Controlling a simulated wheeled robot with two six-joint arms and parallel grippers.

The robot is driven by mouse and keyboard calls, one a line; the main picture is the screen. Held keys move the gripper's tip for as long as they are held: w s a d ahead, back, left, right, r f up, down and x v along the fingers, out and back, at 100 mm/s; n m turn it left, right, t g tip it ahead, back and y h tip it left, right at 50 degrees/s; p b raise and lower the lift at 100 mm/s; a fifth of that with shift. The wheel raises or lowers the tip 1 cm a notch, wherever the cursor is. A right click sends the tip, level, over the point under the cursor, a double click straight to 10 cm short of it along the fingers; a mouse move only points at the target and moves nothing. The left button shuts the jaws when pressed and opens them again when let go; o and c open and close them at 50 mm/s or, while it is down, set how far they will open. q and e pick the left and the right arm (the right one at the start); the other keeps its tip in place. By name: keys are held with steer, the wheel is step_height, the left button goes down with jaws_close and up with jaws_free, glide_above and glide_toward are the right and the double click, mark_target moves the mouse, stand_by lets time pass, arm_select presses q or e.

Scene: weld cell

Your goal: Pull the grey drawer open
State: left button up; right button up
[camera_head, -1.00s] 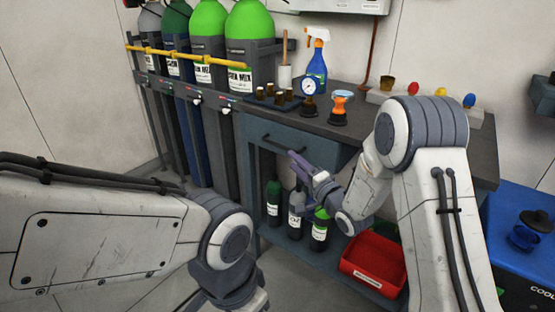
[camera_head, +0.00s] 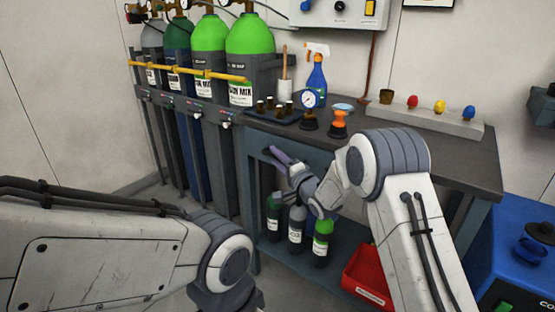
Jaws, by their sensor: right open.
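The grey drawer (camera_head: 306,153) sits under the left part of the workbench top, and its front looks flush with the bench. Its dark handle (camera_head: 265,151) shows only at the left end; my right gripper hides the rest. My right gripper (camera_head: 273,152) is open, with its purple-grey fingers at the handle in front of the drawer. I cannot tell whether the fingers touch the handle or sit around it. My left arm comes in at the lower left, and its gripper is outside the picture.
Several bottles (camera_head: 296,228) and a red bin (camera_head: 367,283) stand on the shelf below. Gas cylinders (camera_head: 250,60) stand in a rack to the left. A gauge (camera_head: 309,103), spray bottle (camera_head: 317,80) and small tray (camera_head: 272,113) stand on the bench top (camera_head: 440,155).

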jaws_close()
stand_by(1.3)
